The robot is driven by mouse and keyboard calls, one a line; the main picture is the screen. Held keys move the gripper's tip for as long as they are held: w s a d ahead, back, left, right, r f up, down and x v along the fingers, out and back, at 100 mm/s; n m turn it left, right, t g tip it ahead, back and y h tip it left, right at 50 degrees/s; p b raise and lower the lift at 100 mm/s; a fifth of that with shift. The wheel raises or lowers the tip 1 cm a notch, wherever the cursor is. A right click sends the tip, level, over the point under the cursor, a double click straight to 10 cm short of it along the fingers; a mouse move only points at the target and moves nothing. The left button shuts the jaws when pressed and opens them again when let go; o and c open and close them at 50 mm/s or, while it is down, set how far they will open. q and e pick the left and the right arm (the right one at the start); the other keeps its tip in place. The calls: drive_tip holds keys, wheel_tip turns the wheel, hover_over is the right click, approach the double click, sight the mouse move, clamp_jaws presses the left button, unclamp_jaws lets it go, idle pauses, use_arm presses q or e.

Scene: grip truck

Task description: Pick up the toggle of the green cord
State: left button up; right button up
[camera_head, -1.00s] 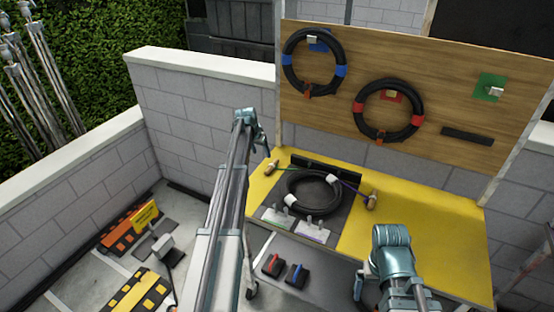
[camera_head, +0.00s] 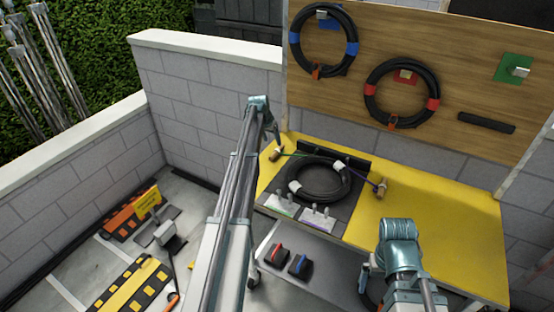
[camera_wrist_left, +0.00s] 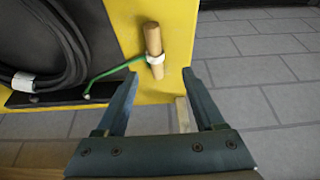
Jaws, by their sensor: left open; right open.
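The green cord's toggle (camera_head: 276,154) is a short wooden peg with a white band, at the left edge of the yellow bench top. The green cord (camera_head: 292,154) runs from it toward the black cable coil. In the left wrist view the toggle (camera_wrist_left: 153,38) lies just beyond the fingertips, with the cord (camera_wrist_left: 112,72) tied at its white band. My left gripper (camera_wrist_left: 160,72) is open and empty; in the head view it hangs from the arm close above the toggle. My right gripper (camera_head: 368,282) is low by the bench's front, largely hidden by its arm.
A black cable coil (camera_head: 322,197) lies on a dark mat on the yellow bench (camera_head: 430,215). A purple cord leads to a second toggle (camera_head: 380,187) at right. A wooden board (camera_head: 450,70) with hung coils stands behind. The bench's right part is clear.

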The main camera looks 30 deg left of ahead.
sight(277, 150)
use_arm(q)
drive_tip(key=shift+b+x, duration=0.65)
drive_tip(key=shift+x, duration=0.65)
use_arm(e)
drive_tip(key=shift+f, duration=1.2)
use_arm(q)
drive_tip(key=b+x, duration=0.5)
drive_tip(key=shift+d+f, duration=0.2)
drive_tip(key=shift+d, duration=0.2)
drive_tip(key=shift+r, duration=0.1)
use_arm(e)
wheel_tip(277, 150, down, 5)
drive_tip(key=shift+r, duration=0.1)
use_arm(q)
clamp_jaws()
